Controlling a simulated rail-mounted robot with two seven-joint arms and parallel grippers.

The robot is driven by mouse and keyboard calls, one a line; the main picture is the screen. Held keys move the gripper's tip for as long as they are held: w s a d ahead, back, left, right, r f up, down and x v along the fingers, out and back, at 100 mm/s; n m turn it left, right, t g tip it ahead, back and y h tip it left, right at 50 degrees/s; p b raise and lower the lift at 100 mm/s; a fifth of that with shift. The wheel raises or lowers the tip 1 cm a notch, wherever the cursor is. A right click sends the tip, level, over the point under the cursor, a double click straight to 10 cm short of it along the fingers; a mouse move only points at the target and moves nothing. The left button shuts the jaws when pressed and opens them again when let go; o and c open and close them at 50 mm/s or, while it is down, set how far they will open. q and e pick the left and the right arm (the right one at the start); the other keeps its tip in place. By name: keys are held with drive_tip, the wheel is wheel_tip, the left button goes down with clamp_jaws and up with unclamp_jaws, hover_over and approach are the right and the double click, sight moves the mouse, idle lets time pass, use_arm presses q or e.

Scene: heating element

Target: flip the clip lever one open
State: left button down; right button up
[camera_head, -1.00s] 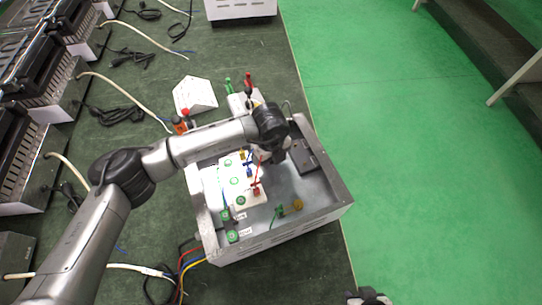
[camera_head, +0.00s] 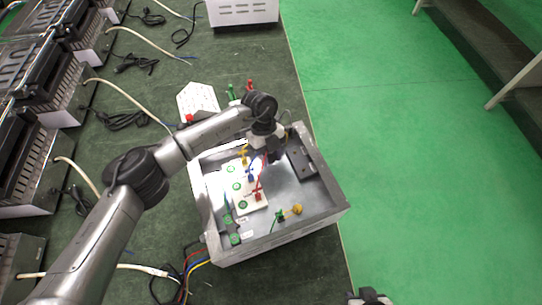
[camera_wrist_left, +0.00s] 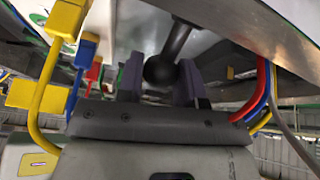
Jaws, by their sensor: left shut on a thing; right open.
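In the head view, the open metal box (camera_head: 330,212) holds a white terminal block (camera_head: 236,172) with yellow (camera_head: 243,160), blue (camera_head: 250,176) and red (camera_head: 257,195) clip-like parts. My left gripper (camera_head: 272,155) points down into the box's upper part, beside the block; its fingertips are hard to see there. In the left wrist view, my left gripper (camera_wrist_left: 160,80) has a black ball-ended lever (camera_wrist_left: 160,70) between its fingers and is shut on it. I cannot tell which numbered lever this is. My right gripper (camera_head: 368,298) shows only partly at the bottom edge, empty and open.
A dark block (camera_head: 300,160) sits in the box near its right wall. A green part (camera_head: 280,215) and yellow knob (camera_head: 297,209) are near the front wall. Coloured wires (camera_head: 195,262) leave the box's lower left. Slotted metal units (camera_head: 40,165) line the left.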

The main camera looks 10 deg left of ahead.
use_arm(q)
drive_tip(key=shift+w+a+r+g+h, duration=0.2)
drive_tip(key=shift+w+r+g+h, duration=0.2)
drive_tip(key=shift+g, duration=0.4)
drive_tip(key=c, duration=0.8)
unclamp_jaws()
drive_tip(key=shift+o, duration=0.2)
drive_tip(key=v, duration=1.3)
drive_tip(key=shift+w+a+r, duration=0.2)
drive_tip(key=shift+a+r, duration=0.05)
